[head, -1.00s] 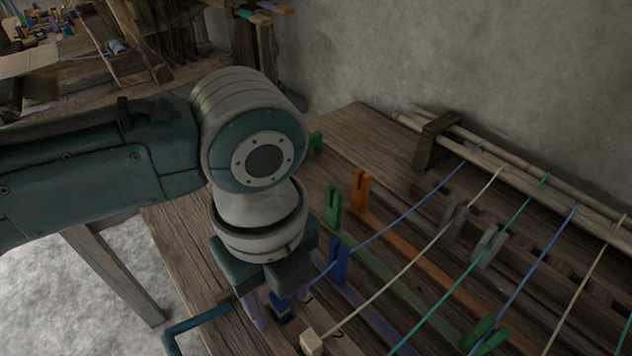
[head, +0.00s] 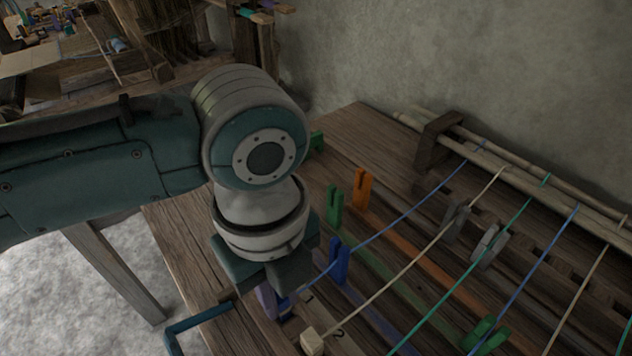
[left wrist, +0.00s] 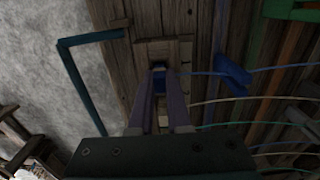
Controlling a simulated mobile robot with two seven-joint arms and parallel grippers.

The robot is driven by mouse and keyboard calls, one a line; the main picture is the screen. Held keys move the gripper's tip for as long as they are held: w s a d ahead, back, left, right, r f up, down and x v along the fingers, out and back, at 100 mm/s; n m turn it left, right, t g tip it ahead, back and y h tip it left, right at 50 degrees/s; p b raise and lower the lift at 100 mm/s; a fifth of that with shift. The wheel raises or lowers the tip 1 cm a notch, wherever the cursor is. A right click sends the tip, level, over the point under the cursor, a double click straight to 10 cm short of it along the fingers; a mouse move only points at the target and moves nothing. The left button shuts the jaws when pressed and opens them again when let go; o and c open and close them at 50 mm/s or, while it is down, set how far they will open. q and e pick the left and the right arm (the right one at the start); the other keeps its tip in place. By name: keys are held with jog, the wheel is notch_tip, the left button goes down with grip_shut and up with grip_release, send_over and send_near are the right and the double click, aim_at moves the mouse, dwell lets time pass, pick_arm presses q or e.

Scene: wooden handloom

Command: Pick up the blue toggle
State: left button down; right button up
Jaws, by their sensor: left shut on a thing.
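The blue toggle (head: 285,306) is a small blue piece at the end of a blue cord, low over the near-left part of the wooden table. In the left wrist view the blue toggle (left wrist: 159,83) sits between my purple fingertips. My left gripper (head: 276,301) points down and is shut on it; the left gripper's fingers (left wrist: 160,85) also show in the wrist view. The fingers and wrist partly hide the toggle, and I cannot tell whether it is clear of the wood. My right gripper is not in view.
A blue peg (head: 338,262) stands right beside the gripper. A green peg (head: 334,206) and an orange peg (head: 361,189) stand behind. A pale wooden block (head: 312,342) ends the cream cord. Several cords cross the table's right. A teal bar (head: 195,318) sticks out at the near edge.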

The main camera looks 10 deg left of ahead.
pick_arm(q)
jog(key=shift+r, duration=0.6)
notch_tip(320, 180, up, 19)
jog(key=p, duration=0.4)
jog(key=shift+f, duration=0.15)
dwell(0.6)
